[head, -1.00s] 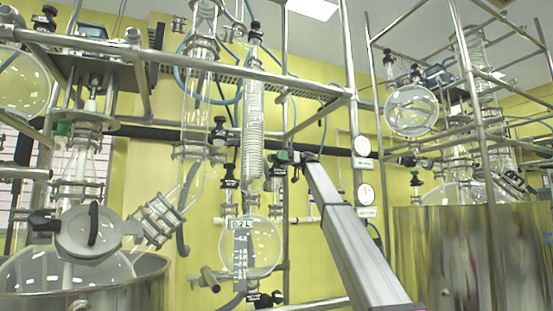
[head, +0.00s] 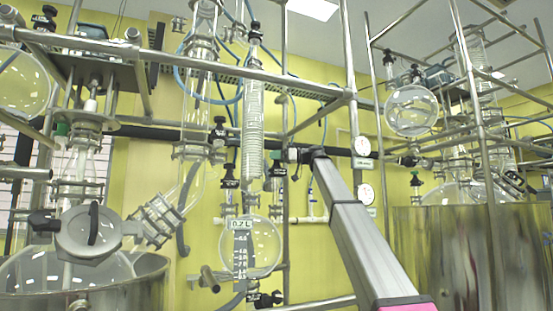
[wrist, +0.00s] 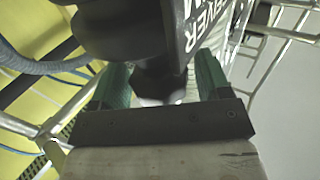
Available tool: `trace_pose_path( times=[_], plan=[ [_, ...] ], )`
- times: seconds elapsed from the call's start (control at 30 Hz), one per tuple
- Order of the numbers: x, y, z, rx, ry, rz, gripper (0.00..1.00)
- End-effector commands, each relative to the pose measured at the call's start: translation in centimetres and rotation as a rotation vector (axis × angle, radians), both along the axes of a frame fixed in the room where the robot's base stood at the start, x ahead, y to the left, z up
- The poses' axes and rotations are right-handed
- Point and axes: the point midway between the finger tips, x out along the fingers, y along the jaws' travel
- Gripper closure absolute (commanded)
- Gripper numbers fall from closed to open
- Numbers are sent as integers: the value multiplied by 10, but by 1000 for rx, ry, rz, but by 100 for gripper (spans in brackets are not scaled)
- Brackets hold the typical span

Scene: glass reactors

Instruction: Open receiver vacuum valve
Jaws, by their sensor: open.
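In the wrist view, my gripper (wrist: 163,72) has its two green fingers apart. A black valve part (wrist: 160,80) shows between them, with a wider black body (wrist: 115,30) beyond. Beside it is a dark label (wrist: 208,22) with white letters, partly cut off, reading like "...EIVER" and "...UM". In the head view, my gripper (head: 292,156) is at the far end of my arm, beside a black valve (head: 276,172) above the round receiver flask (head: 262,243). Whether the fingers touch the valve cannot be told; its handle position is unclear.
A coiled glass condenser (head: 252,125) stands just left of my gripper. Metal frame bars (head: 300,80) run above and behind. Another black valve (head: 229,172) is at the left.

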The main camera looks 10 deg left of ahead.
Motion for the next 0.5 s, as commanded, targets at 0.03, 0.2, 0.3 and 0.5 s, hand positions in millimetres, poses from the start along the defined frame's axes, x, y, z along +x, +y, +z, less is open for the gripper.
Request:
trace_pose_path(
  times=[0.03, 0.2, 0.3, 0.5],
  plan=[
    [0, 0, 0, 0, 0, -4, 30],
    [1, 0, 0, 0, 0, -1, 40],
    [1, 0, 0, 0, 0, 0, 69],
    [3, 1, 1, 0, 2, 34, 68]
  ],
)
